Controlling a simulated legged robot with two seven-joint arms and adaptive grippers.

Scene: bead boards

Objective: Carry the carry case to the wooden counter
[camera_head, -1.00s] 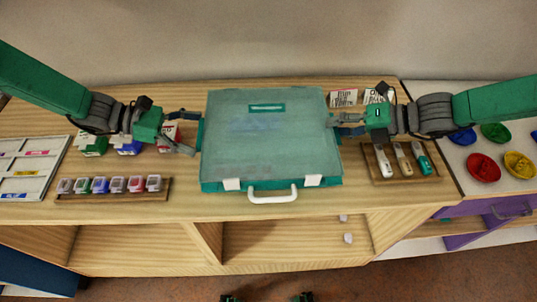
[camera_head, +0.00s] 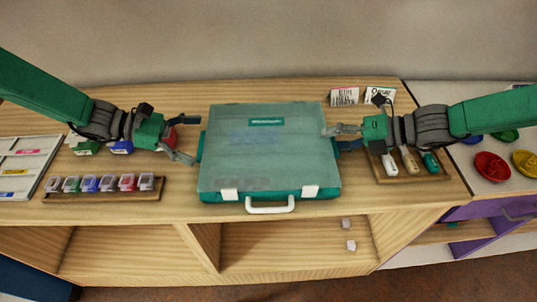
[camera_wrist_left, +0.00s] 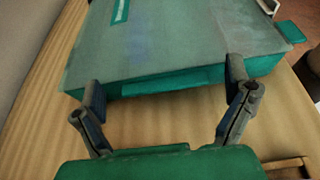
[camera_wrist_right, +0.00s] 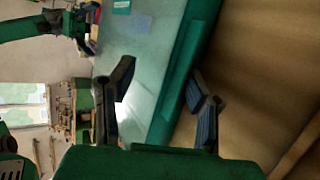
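The carry case (camera_head: 262,150) has a translucent lid, teal rim, two white latches and a white front handle (camera_head: 270,206). It lies flat and closed on the wooden counter (camera_head: 375,205), with its handle towards the front edge. My left gripper (camera_head: 190,138) is open beside the case's left side. In the left wrist view its two spread fingers (camera_wrist_left: 165,103) face the teal side, with nothing between them. My right gripper (camera_head: 335,138) is open at the case's right edge. In the right wrist view one finger (camera_wrist_right: 155,95) overlaps the lid and the other is beside the rim; contact is unclear.
A rack of small coloured pots (camera_head: 105,187) stands at the left, near a white sectioned tray (camera_head: 22,165). A wooden holder with several tools (camera_head: 410,165) is at the right. Name cards (camera_head: 344,97) stand behind. Red and yellow dishes (camera_head: 492,166) lie on the far-right surface.

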